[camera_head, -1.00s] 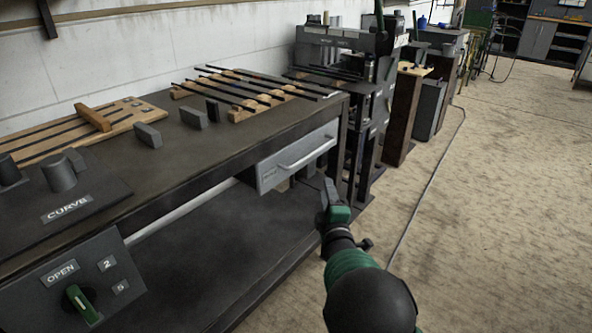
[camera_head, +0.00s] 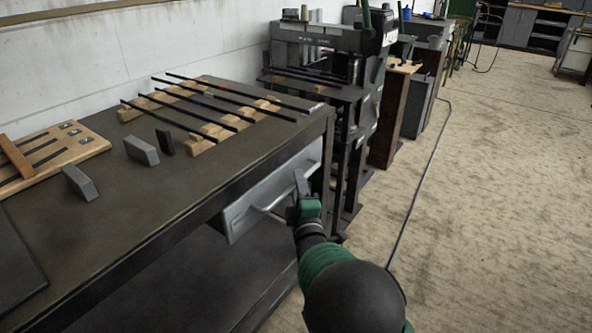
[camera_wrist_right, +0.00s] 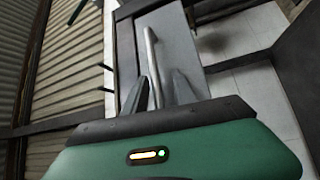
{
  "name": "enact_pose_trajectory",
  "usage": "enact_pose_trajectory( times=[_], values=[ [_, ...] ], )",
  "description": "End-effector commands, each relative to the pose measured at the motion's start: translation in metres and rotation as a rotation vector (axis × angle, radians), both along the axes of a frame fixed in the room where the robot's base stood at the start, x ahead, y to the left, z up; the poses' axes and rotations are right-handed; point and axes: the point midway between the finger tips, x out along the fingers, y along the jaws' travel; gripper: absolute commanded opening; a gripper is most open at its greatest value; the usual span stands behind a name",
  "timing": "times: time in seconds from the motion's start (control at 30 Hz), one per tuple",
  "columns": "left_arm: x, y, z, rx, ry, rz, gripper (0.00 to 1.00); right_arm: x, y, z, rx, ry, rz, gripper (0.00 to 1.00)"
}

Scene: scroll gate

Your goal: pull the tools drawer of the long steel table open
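The long steel table (camera_head: 105,245) runs along the left of the head view. Its grey drawer front (camera_head: 240,215) sits under the tabletop's right end, and the drawer looks shut. A bar handle (camera_head: 272,200) crosses the front, partly hidden by my right gripper. My right gripper (camera_head: 300,186) is at the handle's right part. In the right wrist view, its two fingers (camera_wrist_right: 158,90) stand apart, with the handle bar (camera_wrist_right: 151,60) between them. A gap shows beside the bar, so the fingers are not closed on it. My left gripper is not in view.
Dark rods (camera_head: 215,105) lie across wooden racks on the table. Several grey blocks (camera_head: 142,151) and a slotted wooden board (camera_head: 60,150) lie nearby. A dark press-like machine (camera_head: 335,70) stands past the table's right end. The floor (camera_head: 490,200) at right is clear, apart from a cable (camera_head: 425,185).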

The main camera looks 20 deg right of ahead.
Motion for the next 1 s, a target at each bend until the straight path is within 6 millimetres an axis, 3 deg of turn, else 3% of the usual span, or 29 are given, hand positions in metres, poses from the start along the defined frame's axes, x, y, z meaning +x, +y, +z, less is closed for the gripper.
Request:
enact_pose_trajectory(
  times=[0.33,0.6,1.0],
  values=[
    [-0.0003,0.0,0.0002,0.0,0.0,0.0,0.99,-0.0014,0.0015,0.0009,0.0,0.0,0.0,0.31],
    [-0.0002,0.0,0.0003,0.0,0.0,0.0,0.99,-0.0009,0.0007,0.0,0.0,0.001,-0.001,0.0],
    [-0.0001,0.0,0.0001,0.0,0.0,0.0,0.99,-0.0009,-0.0004,-0.0016,0.0,0.005,-0.004,0.0]
  ],
)
